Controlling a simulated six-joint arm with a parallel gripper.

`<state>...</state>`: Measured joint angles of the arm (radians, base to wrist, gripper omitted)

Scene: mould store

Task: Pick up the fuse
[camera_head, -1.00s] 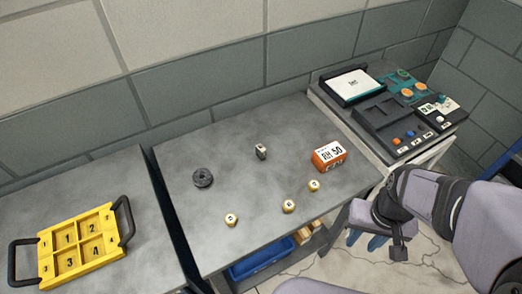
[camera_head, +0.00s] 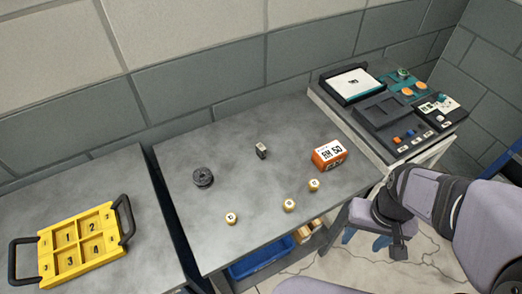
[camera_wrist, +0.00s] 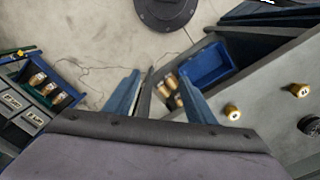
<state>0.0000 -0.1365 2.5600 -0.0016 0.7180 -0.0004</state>
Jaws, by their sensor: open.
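A small upright block (camera_head: 261,150), pale and dark, stands alone near the back of the middle grey table; it may be the fuse, but it is too small to be sure. Three brass-coloured cylinders with marked tops (camera_head: 231,218) stand along the front of that table, and two of them also show in the wrist view (camera_wrist: 232,112). My gripper (camera_head: 368,241) hangs off the table's right side, low over the floor. In the wrist view its blue fingers (camera_wrist: 160,92) are apart with nothing held between them.
A dark round disc (camera_head: 203,178) and an orange-white box (camera_head: 329,155) also stand on the middle table (camera_head: 222,245). A yellow numbered tray (camera_head: 80,243) lies on the left table. A device panel (camera_head: 385,112) stands right. A blue bin (camera_head: 262,262) is below the middle table.

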